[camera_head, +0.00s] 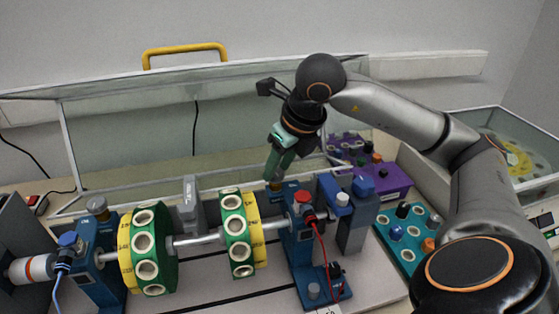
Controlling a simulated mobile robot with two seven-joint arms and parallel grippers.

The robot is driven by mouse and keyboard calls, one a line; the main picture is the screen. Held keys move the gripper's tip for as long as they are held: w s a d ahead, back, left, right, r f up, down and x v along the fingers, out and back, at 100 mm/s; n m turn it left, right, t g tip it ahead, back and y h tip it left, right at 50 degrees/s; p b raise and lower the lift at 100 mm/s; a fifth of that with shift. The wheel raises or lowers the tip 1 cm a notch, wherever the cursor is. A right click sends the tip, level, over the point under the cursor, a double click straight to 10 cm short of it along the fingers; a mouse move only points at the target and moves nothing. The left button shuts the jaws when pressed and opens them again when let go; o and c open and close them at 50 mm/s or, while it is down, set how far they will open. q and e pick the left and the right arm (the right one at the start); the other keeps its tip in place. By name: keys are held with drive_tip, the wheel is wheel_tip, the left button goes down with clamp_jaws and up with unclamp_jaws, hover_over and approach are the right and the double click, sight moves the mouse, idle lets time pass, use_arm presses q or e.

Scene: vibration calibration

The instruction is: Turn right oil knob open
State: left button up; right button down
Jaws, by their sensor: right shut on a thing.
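The right oil knob (276,186) is a small brownish knob on top of the right blue bearing stand (298,240). My right gripper (273,174) reaches down from above with its dark green fingers shut on this knob. The fingers hide most of the knob, so its turn angle cannot be told. My left gripper is not in view.
A shaft with two green and yellow discs (150,250) (240,236) runs between the stands. A clear raised cover (130,130) is behind. Purple (392,184) and teal (404,258) trays lie to the right.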

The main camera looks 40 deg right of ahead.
drive_tip(key=shift+a+m, duration=0.1)
drive_tip(key=shift+m, duration=0.5)
drive_tip(key=shift+h, duration=0.3)
drive_tip(key=shift+c, duration=2.1)
unclamp_jaws()
drive_tip(key=p+v, duration=0.3)
drive_tip(key=v, duration=0.9)
drive_tip(key=shift+r, duration=0.25)
